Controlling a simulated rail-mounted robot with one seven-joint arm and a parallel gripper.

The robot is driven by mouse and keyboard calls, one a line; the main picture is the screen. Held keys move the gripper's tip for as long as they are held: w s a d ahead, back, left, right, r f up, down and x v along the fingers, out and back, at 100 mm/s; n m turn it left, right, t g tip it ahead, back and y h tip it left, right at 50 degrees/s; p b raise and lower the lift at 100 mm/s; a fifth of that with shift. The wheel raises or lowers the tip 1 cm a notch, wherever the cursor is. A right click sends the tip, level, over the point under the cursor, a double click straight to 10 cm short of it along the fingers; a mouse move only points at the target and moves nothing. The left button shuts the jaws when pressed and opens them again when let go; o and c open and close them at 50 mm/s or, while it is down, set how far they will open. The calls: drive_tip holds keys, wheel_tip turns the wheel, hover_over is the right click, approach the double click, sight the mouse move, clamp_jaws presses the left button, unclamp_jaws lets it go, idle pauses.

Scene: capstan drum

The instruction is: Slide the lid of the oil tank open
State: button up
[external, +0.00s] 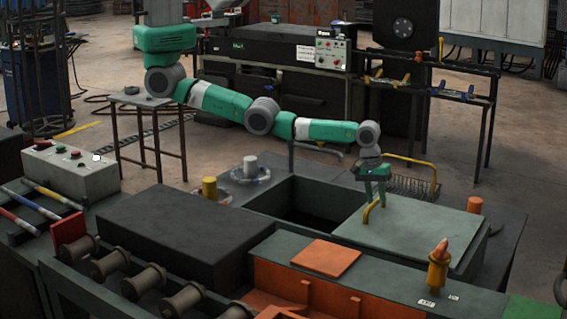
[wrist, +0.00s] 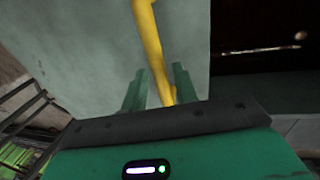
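The oil tank's lid (external: 415,232) is a flat grey-green panel on the right part of the tank. Left of it lies a dark rectangular opening (external: 300,207). A yellow bar handle (external: 373,209) stands at the lid's left side. My gripper (external: 375,198) is pointing down at the handle. In the wrist view, the two green fingers of my gripper (wrist: 158,88) are spread apart. The yellow handle (wrist: 153,50) runs between them, nearer the right finger. I cannot tell whether a finger touches it. The lid (wrist: 95,45) fills much of the wrist view, with a dark area to its right.
A black block (external: 175,235) lies left of the opening. An orange plate (external: 326,257) and an orange-yellow post (external: 438,268) are in front. A yellow rail (external: 410,162) and mesh basket stand behind the lid. A yellow cylinder (external: 210,189) stands behind the block.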

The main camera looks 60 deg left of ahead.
drive_tip(key=shift+o, duration=0.5)
wheel_tip(320, 180, up, 8)
drive_tip(key=a+p, duration=0.1)
drive_tip(key=p, duration=0.4)
drive_tip(key=shift+s+a+f+p, duration=0.15)
drive_tip(key=shift+s+a+p, duration=0.05)
drive_tip(key=shift+s+p, duration=0.2)
drive_tip(key=shift+w, duration=0.1)
